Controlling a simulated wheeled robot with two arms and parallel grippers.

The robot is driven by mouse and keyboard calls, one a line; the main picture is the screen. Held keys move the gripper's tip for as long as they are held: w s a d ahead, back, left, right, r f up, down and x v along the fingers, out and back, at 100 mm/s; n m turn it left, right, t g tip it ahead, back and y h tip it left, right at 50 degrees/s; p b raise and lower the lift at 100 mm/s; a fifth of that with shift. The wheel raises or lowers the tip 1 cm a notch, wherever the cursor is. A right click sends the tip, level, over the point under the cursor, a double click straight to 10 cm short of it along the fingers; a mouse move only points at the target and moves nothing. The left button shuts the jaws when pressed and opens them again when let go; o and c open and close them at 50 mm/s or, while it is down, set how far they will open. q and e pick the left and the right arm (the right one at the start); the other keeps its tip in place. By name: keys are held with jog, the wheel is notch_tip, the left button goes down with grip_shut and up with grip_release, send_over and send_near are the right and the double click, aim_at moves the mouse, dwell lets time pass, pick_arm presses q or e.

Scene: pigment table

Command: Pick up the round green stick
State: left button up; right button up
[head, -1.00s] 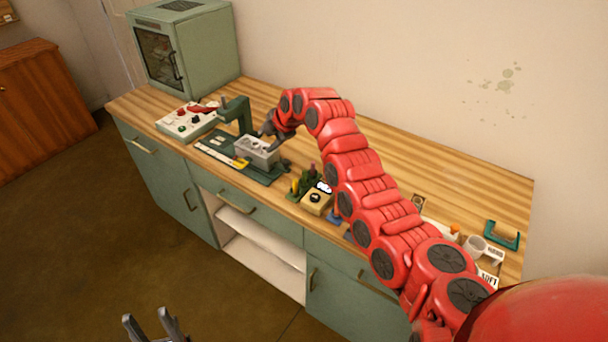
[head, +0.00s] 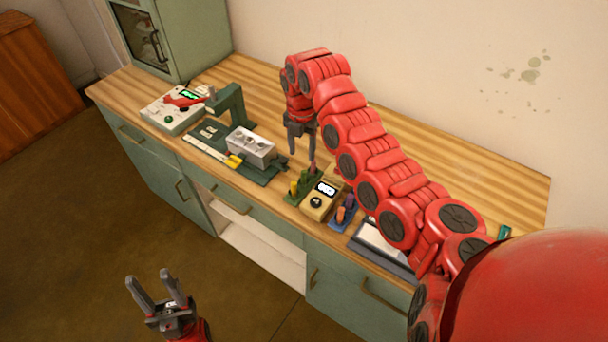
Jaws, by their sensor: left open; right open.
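A green stick (head: 304,182) stands upright in a small green holder (head: 297,199) near the front of the counter, between a yellow stick (head: 293,188) and a dark reddish stick (head: 312,168). At this size I cannot tell whether its section is round. My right gripper (head: 302,152) points down just above and behind the holder, open and empty, its fingertips apart from the green stick. My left gripper (head: 155,285) is open and empty at the lower left, in front of the cabinet and over the floor.
A yellow device with a display (head: 318,204) and a blue holder (head: 340,221) with orange and purple sticks stand right of the green holder. A grey block with holes (head: 250,147) and a green stand (head: 230,103) are to the left. The back of the counter (head: 400,125) is clear.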

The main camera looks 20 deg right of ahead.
aim_at(304, 172)
jog(key=f, duration=0.1)
jog(key=f+p, duration=0.1)
jog(key=f, duration=0.2)
jog(key=shift+s+a+f+p, duration=0.1)
jog(key=shift+s+p, duration=0.15)
jog(key=shift+p, duration=0.15)
jog(key=f+p, duration=0.2)
jog(key=f, duration=0.1)
jog(key=f+p, duration=0.1)
jog(key=f, duration=0.1)
jog(key=shift+s+d, duration=0.15)
jog(key=shift+d, duration=0.1)
jog(key=shift+f, duration=0.3)
jog(key=shift+c, duration=0.4)
grip_shut()
